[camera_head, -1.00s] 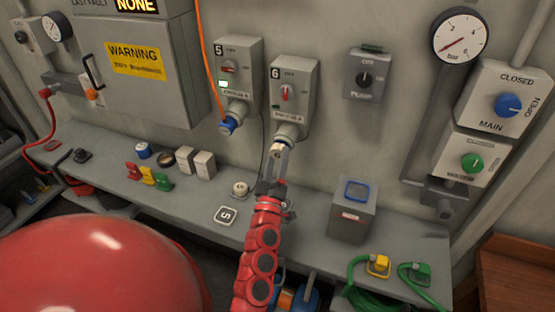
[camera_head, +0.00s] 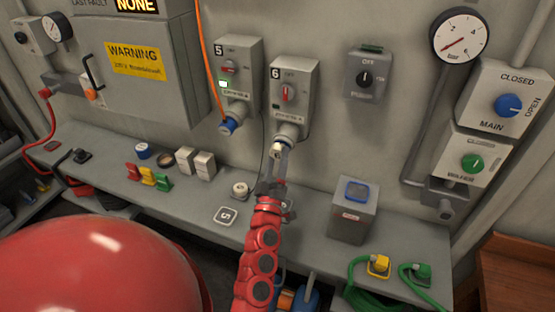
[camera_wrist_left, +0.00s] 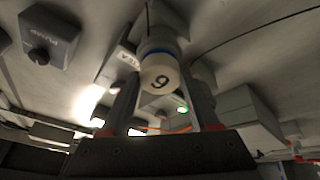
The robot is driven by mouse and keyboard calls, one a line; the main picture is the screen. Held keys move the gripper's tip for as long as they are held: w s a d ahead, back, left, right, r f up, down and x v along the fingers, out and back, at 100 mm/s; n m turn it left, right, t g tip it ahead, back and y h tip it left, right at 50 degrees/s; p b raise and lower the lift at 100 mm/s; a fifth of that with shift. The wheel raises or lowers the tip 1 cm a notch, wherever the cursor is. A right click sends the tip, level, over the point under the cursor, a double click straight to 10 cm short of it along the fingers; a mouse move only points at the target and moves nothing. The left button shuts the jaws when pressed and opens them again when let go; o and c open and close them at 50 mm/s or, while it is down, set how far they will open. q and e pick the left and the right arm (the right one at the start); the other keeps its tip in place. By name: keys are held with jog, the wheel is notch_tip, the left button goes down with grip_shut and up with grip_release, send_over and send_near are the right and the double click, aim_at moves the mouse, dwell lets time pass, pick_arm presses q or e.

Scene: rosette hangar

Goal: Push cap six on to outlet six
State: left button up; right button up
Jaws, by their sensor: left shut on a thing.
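Outlet box six (camera_head: 291,97) is a grey wall box with a red switch and a "6" label, and its outlet (camera_head: 288,132) points down at its lower end. My left gripper (camera_head: 279,155) is right under that outlet, shut on cap six (camera_head: 277,149). In the left wrist view the pale round cap (camera_wrist_left: 160,77), marked with a 6, sits between the two fingers. A blue ring shows just above the cap there, lined up with the outlet. Cap and outlet look touching or very close; I cannot tell how far on the cap is. My right gripper is not in view.
Outlet box five (camera_head: 236,80), with a blue fitting and orange cable, is close on the left. The bench (camera_head: 300,228) below holds a white round cap (camera_head: 240,189), a tag marked 5 (camera_head: 226,216) and a grey box with blue top (camera_head: 353,210).

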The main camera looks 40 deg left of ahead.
pick_arm(q)
jog(key=shift+w+a+r, duration=0.1)
jog(key=shift+w, duration=0.4)
dwell(0.7)
jog(key=o, duration=1.3)
jog(key=shift+o, duration=0.2)
jog(key=b+v, duration=0.6)
jog(key=v, duration=1.1)
jog(key=shift+s, duration=0.2)
